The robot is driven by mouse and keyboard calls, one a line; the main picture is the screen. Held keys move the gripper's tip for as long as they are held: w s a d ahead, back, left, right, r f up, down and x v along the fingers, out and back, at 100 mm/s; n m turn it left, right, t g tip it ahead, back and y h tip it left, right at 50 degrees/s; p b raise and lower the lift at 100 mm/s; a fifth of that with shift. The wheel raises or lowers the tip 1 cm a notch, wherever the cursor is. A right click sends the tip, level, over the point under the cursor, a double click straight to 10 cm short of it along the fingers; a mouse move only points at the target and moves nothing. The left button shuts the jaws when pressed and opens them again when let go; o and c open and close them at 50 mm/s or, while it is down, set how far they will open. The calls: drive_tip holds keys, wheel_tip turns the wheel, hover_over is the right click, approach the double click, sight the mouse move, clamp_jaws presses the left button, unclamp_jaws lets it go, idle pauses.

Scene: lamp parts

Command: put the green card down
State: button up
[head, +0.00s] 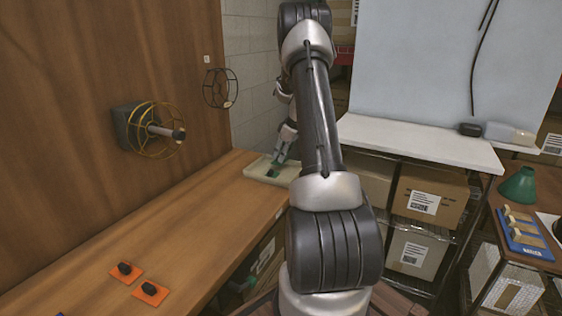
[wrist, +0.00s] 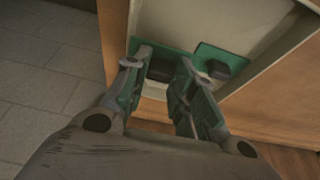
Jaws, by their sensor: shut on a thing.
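My gripper (wrist: 163,60) is shut on the dark block of a green card (wrist: 151,47), which lies between its fingertips. The card is over or in a pale tray (wrist: 220,15); I cannot tell whether it touches the tray's floor. A second green card (wrist: 234,52) with a dark block lies in the tray, just right of the right finger. In the head view, my gripper (head: 280,156) reaches down at the tray (head: 256,176) on the wooden bench's far end. A bit of green shows there, and my arm hides part of the area.
Two orange cards (head: 150,292) with black blocks lie on the near wooden bench (head: 190,215). A yellow wire cage (head: 155,131) sticks out from the left wall panel. A white table (head: 415,140), boxes (head: 430,195) and a green lamp shade (head: 518,186) stand at right.

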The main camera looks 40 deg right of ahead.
drive_tip(key=shift+f, duration=1.4)
drive_tip(key=shift+f, duration=0.1)
drive_tip(key=o, duration=0.8)
drive_tip(key=shift+o, duration=0.2)
